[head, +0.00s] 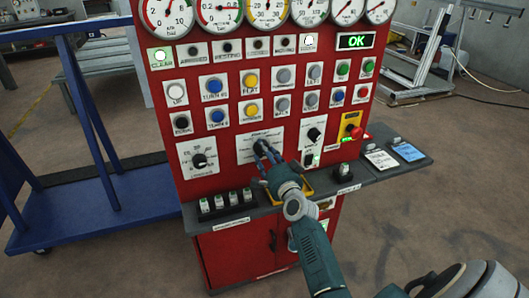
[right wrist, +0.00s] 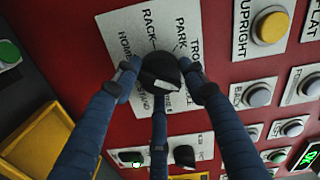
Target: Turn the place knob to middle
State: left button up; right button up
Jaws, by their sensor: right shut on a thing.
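The black knob (right wrist: 160,72) sits on a white label plate (right wrist: 120,28) on the red panel. Words such as RACK, PARK and HOME stand around it, some partly covered by my fingers. A pale mark shows on the knob, but I cannot tell which word it points at. My right gripper (right wrist: 160,82) is shut on the knob, with its blue fingers around it. In the head view the right gripper (head: 266,158) reaches the same plate (head: 246,147) in the panel's lower middle and mostly hides the knob. My left gripper is not in view.
Another black knob (head: 199,160) is on the left and one (head: 314,135) on the right. A red emergency button (head: 356,132) is further right. Rows of buttons and gauges are above. A grey shelf (head: 270,212) juts out below. A blue trolley (head: 95,205) stands left.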

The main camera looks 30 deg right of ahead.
jog(key=shift+d+r+m, duration=0.2)
jog(key=shift+r+m, duration=0.05)
jog(key=shift+m, duration=0.55)
jog(key=shift+d+r+m, duration=0.15)
jog(key=shift+r+m, duration=0.1)
jog(key=shift+m, duration=0.55)
jog(key=o, duration=1.2)
jog(key=shift+d+f, duration=0.1)
jog(key=shift+c, duration=0.2)
jog(key=shift+s+f, duration=0.1)
jog(key=shift+f, duration=0.15)
jog(key=shift+a+f, duration=0.1)
jog(key=shift+a, duration=0.1)
jog(key=v, duration=1.2)
